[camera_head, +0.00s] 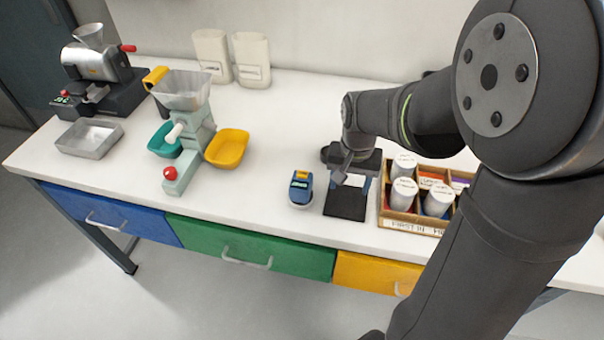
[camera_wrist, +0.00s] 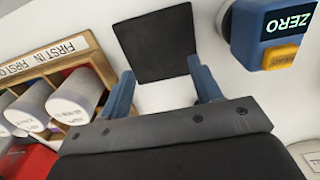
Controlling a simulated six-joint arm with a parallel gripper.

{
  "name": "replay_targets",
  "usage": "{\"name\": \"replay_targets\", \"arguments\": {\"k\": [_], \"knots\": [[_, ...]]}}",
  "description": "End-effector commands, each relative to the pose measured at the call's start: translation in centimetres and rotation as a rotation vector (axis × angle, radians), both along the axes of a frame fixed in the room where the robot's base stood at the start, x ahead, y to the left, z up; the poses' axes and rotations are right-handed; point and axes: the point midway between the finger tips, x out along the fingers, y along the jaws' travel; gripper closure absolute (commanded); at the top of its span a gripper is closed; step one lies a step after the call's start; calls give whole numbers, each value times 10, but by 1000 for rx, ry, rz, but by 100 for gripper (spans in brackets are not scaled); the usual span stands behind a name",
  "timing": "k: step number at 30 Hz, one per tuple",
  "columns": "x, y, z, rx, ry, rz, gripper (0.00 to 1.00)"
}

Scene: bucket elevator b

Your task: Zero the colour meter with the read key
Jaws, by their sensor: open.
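The blue colour meter (camera_head: 300,190) stands on the white bench, left of the black pad (camera_head: 345,204). In the wrist view the meter (camera_wrist: 238,35) is at the upper right, partly cut off by the frame edge. Its dark display (camera_wrist: 287,24) reads "ZERO". The yellow read key (camera_wrist: 281,58) sits beside the display. My gripper (camera_head: 350,180) is above the black pad, to the right of the meter and apart from it. In the wrist view its blue fingers (camera_wrist: 160,70) are spread with nothing between them.
A wooden rack (camera_head: 412,222) marked "FIRST IN" holds white-lidded jars right of the pad. A green mill (camera_head: 190,130) with a yellow tray (camera_head: 228,148) stands left. Another mill (camera_head: 95,75) and two pale canisters (camera_head: 252,60) are behind. Bench between mill and meter is clear.

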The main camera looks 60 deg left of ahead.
Motion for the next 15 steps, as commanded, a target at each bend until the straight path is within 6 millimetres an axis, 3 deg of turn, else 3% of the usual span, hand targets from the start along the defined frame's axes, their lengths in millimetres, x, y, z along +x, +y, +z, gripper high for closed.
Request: {"name": "replay_targets", "arguments": {"k": [1,8,15], "knots": [[0,0,0,0,0,0,52],[0,0,0,0,0,0,98],[0,0,0,0,0,0,100]]}}
